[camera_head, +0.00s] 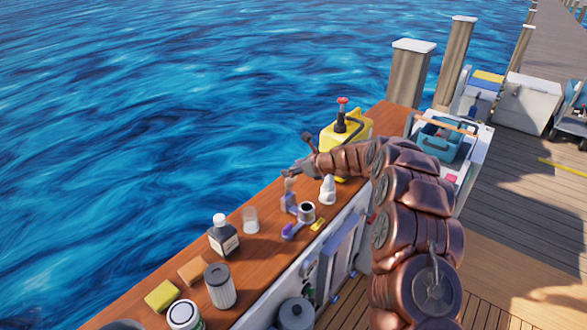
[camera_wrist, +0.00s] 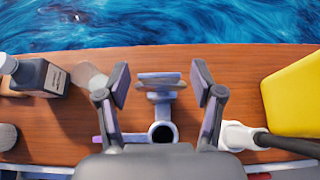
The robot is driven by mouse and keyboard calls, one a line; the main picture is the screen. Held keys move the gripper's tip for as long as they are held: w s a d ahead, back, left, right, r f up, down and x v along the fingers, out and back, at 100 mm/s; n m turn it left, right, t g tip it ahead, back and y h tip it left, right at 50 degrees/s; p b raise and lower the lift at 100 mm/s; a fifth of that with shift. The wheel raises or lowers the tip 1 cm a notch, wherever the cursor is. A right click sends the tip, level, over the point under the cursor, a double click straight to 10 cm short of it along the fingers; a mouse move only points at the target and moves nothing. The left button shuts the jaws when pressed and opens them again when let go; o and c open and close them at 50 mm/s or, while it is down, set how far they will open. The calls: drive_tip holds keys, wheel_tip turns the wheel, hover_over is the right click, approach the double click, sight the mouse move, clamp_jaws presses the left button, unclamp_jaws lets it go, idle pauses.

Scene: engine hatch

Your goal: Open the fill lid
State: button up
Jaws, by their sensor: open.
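The fill neck (camera_head: 307,212) is a short pale cylinder with a dark round mouth on the wooden top. Its mouth (camera_wrist: 162,132) is uncovered in the wrist view. A grey-purple stepped piece (camera_wrist: 158,80), seemingly the fill lid, stands just beyond the mouth on the water side; in the head view it (camera_head: 288,203) looks upright. I cannot tell its exact hinge angle. My gripper (camera_wrist: 160,82) is open and empty, its two fingers on either side of the lid piece with gaps. In the head view my gripper (camera_head: 289,172) is above the lid, its fingers partly hard to make out.
A white nozzle-like part (camera_head: 328,190) and a yellow can (camera_head: 335,133) stand close on the right. A dark bottle (camera_head: 223,238), a clear cup (camera_head: 251,220), a ribbed filter (camera_head: 219,287) and a sponge (camera_head: 161,296) lie leftward. Water borders the far edge.

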drive_tip(key=shift+d, duration=0.1)
drive_tip(key=v, duration=1.2)
drive_tip(key=s+a+r+n+g, duration=0.25)
drive_tip(key=s+n, duration=0.25)
drive_tip(key=s, duration=0.4)
drive_tip(key=s+a+r+n+g+h, duration=0.1)
drive_tip(key=s+a+r+n, duration=0.2)
drive_tip(key=s, duration=0.5)
drive_tip(key=s+a+r+n+g, duration=0.1)
drive_tip(key=s+r+n+g, duration=0.1)
drive_tip(key=s+n, duration=0.55)
drive_tip(key=s+d+f+n+g+h, duration=0.1)
drive_tip(key=s+d, duration=0.4)
drive_tip(key=s, duration=0.5)
drive_tip(key=s+d+n+g+h, duration=0.1)
drive_tip(key=s+d+n+h, duration=0.3)
drive_tip(key=s, duration=0.7)
drive_tip(key=s+d+f+n+g+h, duration=0.1)
drive_tip(key=s+d+n+h, duration=0.2)
drive_tip(key=s, duration=0.7)
drive_tip(key=d+n, duration=0.2)
drive_tip(key=d, duration=0.2)
drive_tip(key=shift+s+d+f, duration=0.3)
drive_tip(key=shift+s, duration=0.1)
